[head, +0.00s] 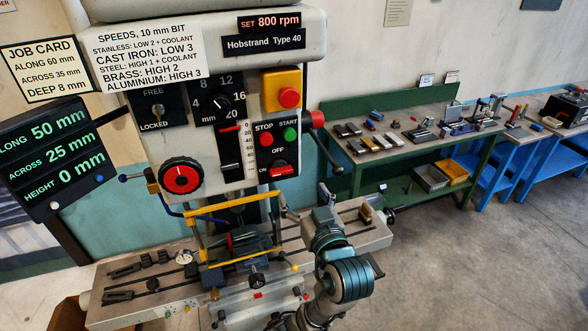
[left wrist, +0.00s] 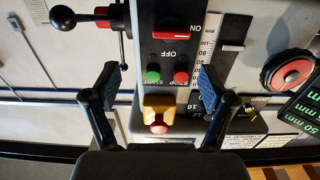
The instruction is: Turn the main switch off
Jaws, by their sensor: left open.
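The main switch (head: 283,170) is a red lever low on the drill's front panel, below the STOP and START buttons. Its lever sits down at the ON label, with the OFF label above it. In the left wrist view, which is upside down, the red lever (left wrist: 171,35) lies beside ON, apart from OFF. My left gripper (head: 304,196) is open and empty, below and in front of the panel. In the left wrist view its two fingers (left wrist: 160,86) stand wide apart, with the buttons visible between them. No finger appears to touch the switch. My right gripper is not in view.
The red STOP button (head: 266,139) and green START button (head: 290,134) sit just above the switch. A yellow box with a red button (head: 289,97) is higher up. A lever with a red knob (head: 317,119) sticks out at the right. The machine table (head: 350,240) lies below.

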